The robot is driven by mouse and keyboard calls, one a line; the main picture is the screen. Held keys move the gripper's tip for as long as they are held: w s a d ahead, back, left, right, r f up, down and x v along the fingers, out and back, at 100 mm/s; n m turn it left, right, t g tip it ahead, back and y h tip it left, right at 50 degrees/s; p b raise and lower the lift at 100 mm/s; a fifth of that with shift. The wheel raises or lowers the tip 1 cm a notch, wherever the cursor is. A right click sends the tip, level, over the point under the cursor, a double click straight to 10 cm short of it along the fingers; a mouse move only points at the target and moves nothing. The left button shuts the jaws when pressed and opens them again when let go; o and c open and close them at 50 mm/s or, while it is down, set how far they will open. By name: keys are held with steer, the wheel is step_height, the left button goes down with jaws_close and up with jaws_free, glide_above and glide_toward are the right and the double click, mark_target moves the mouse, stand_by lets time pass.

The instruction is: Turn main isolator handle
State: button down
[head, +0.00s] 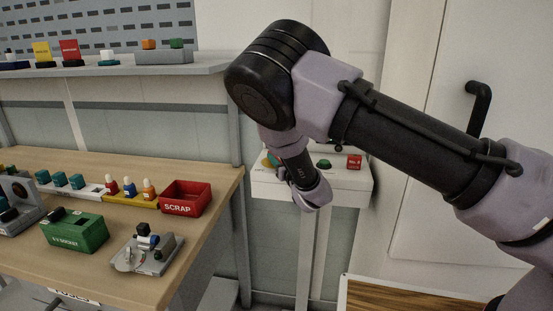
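A white control box (347,182) stands on a post behind my arm. I cannot tell whether this part is the main isolator handle. A black bar handle (482,105) is on the pale door at the right; nothing marks it as the isolator. My arm reaches in from the right, bends at the elbow, and its forearm points down in front of the box. My gripper's fingers do not show.
A wooden workbench (215,200) at the left holds a red scrap bin (186,197), a green box (75,232), a grey fixture (147,250) and small bottles. A grey shelf (105,68) runs above. A wooden surface (400,298) lies at the bottom right.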

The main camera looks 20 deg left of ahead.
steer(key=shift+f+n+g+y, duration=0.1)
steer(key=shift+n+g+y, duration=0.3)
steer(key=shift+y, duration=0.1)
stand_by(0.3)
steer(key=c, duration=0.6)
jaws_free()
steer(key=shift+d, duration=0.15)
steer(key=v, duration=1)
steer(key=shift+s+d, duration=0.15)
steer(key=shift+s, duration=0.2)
